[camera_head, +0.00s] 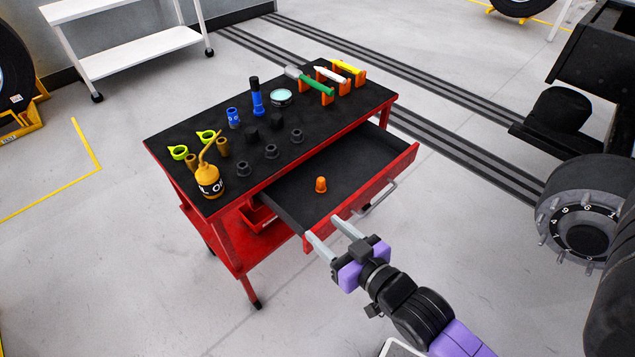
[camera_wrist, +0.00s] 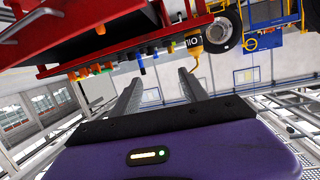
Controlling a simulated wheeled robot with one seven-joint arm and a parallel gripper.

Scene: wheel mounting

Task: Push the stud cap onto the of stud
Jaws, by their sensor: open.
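An orange stud cap (camera_head: 320,185) stands in the open drawer (camera_head: 290,197) of the red tool cart. The wheel hub (camera_head: 585,228) with its ring of studs and white numbers is at the far right in the head view. My gripper (camera_head: 329,237) is open and empty at the drawer's front left corner, with its fingers pointing toward the cart. In the wrist view my gripper's two fingers (camera_wrist: 158,85) are apart with nothing between them. The stud cap cannot be made out in the wrist view.
The drawer's front panel and handle (camera_head: 380,197) stick out near my gripper. The floor between cart and hub is clear.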

